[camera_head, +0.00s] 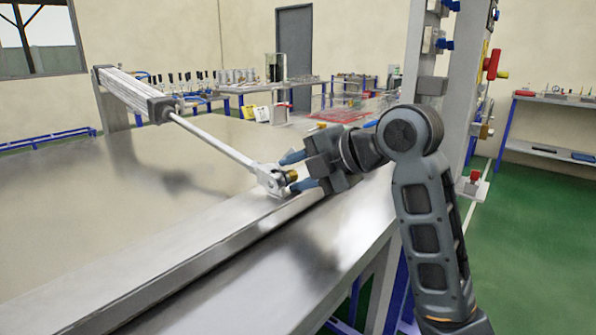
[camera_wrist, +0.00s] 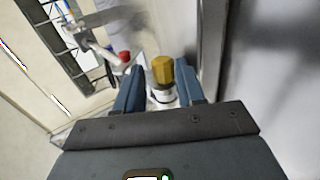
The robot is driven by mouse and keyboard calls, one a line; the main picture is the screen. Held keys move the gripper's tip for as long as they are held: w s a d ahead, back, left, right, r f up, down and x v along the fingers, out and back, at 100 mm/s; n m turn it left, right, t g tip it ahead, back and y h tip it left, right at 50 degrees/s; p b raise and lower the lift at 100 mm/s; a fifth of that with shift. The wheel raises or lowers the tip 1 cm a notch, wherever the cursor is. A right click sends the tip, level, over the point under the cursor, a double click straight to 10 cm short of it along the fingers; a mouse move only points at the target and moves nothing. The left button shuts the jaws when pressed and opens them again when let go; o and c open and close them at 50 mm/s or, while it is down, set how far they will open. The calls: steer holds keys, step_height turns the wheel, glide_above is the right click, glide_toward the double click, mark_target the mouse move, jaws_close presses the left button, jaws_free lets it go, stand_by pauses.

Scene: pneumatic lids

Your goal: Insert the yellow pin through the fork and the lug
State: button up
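The yellow pin (camera_wrist: 163,70) shows between the two blue fingers of my gripper (camera_wrist: 160,90) in the wrist view. Small gaps show on both sides of it, so the fingers look open around it. In the head view the pin (camera_head: 291,176) sits at the fork (camera_head: 270,178) on the end of the cylinder's rod (camera_head: 215,139). My gripper (camera_head: 304,171) reaches in from the right, with one finger above and one below the pin. The pin's depth in the fork and the lug cannot be made out.
The pneumatic cylinder (camera_head: 133,92) is mounted at the far left above a large metal lid surface (camera_head: 150,190). A long raised edge (camera_head: 180,275) runs below the fork. A grey post with valves and a red handle (camera_head: 492,64) stands right of my arm.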

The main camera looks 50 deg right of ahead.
steer(key=v, duration=0.7)
steer(key=shift+s+r, duration=0.2)
steer(key=shift+s, duration=0.15)
steer(key=shift+s, duration=0.1)
